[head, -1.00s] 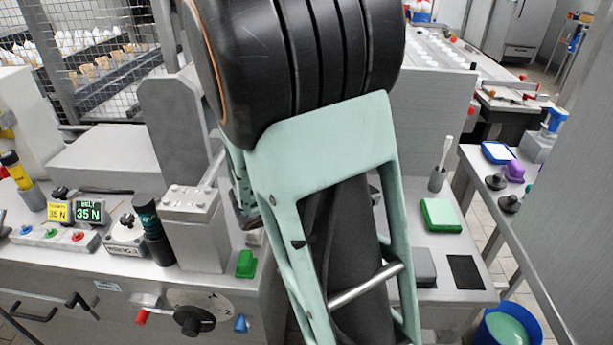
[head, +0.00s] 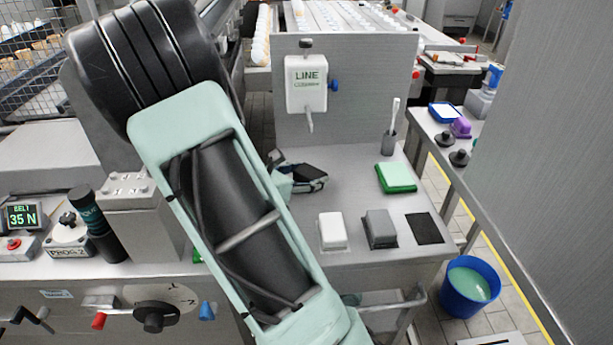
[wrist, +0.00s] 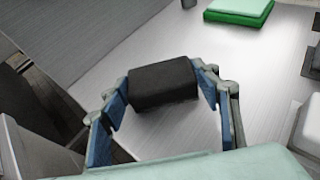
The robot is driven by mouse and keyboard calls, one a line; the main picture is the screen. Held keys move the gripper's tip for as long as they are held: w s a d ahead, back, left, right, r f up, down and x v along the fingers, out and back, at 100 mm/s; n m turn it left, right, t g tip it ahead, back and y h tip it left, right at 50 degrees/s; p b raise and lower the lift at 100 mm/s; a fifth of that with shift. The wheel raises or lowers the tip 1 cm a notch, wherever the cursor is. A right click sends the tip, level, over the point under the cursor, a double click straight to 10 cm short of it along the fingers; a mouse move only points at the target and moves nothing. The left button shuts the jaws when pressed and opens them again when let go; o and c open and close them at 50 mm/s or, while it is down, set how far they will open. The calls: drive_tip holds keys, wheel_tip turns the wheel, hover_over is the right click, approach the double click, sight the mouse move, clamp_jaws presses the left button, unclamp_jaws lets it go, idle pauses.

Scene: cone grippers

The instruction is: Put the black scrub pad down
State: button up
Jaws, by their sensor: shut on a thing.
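My gripper (head: 299,176) is shut on the black scrub pad (wrist: 163,84). In the wrist view the pad sits between the two blue-lined fingers (wrist: 162,90), one at each end. In the head view the pad (head: 311,172) shows at the fingertips, over the left part of the steel worktop (head: 350,190). I cannot tell whether its underside touches the worktop. A flat black rectangle (head: 424,228) lies at the right end of the row of pads, to the right of and nearer than my gripper. My arm hides part of the worktop's left side.
A white pad (head: 332,231) and a grey pad (head: 380,228) lie left of the black rectangle. A green pad (head: 397,178) and a brush holder (head: 388,143) stand behind. An upright steel panel (head: 365,90) closes the back. A blue bucket (head: 470,288) is on the floor.

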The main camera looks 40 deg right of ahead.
drive_tip(key=shift+f, duration=0.2)
drive_tip(key=o, duration=0.9)
drive_tip(key=shift+c, duration=0.2)
drive_tip(key=shift+r, duration=0.1)
drive_tip(key=shift+r, duration=0.25)
drive_tip(key=p+v, duration=0.2)
drive_tip(key=v, duration=1)
drive_tip(key=shift+f, duration=0.2)
